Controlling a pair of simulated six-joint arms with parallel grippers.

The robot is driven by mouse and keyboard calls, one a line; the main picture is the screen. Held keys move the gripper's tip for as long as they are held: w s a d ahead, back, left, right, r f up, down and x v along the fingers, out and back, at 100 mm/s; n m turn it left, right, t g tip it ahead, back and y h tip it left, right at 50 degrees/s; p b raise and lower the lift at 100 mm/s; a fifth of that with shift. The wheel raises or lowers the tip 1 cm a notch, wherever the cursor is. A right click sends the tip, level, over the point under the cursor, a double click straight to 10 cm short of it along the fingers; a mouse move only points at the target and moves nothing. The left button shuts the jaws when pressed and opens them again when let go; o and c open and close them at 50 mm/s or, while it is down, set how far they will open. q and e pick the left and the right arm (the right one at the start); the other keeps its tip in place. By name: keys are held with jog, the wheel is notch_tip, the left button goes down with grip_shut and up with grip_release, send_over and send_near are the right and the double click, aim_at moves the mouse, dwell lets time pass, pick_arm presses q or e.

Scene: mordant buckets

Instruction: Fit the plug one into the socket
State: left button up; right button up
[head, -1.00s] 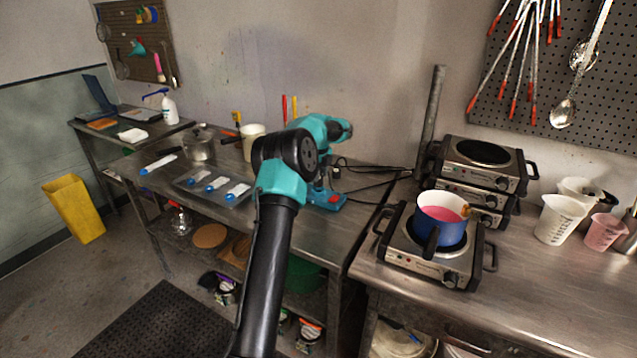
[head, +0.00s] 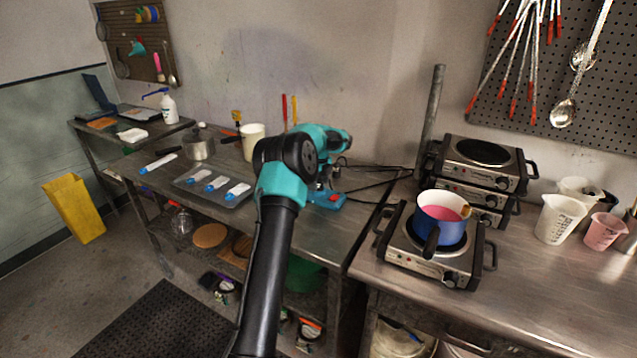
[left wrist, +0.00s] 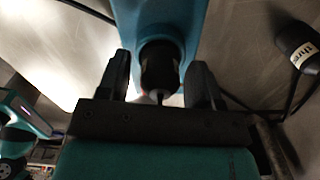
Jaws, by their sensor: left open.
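My left gripper (left wrist: 160,66) is open, with one dark finger on each side of a short black cylindrical plug or fitting (left wrist: 159,68). This black piece sits against a blue block (left wrist: 165,18); I cannot read a label on it or tell whether a finger touches it. Another black plug (left wrist: 298,42) with a pale label, seemingly reading "three", lies to the right in the left wrist view. In the head view my left wrist hangs over a blue block with a red part (head: 328,200) on the steel bench; the fingertips are mostly hidden there. No socket opening is clearly visible. My right gripper is out of view.
Dark cables (head: 375,171) run along the bench to the right. A hot plate (head: 425,263) with a blue pot (head: 437,232) of pink liquid stands at the right. A tray (head: 209,190) with several blue-and-white items lies left of my arm.

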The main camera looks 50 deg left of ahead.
pick_arm(q)
notch_tip(320, 180, up, 12)
jog(key=shift+r, duration=0.15)
dwell(0.7)
jog(key=shift+a, duration=0.1)
dwell(0.4)
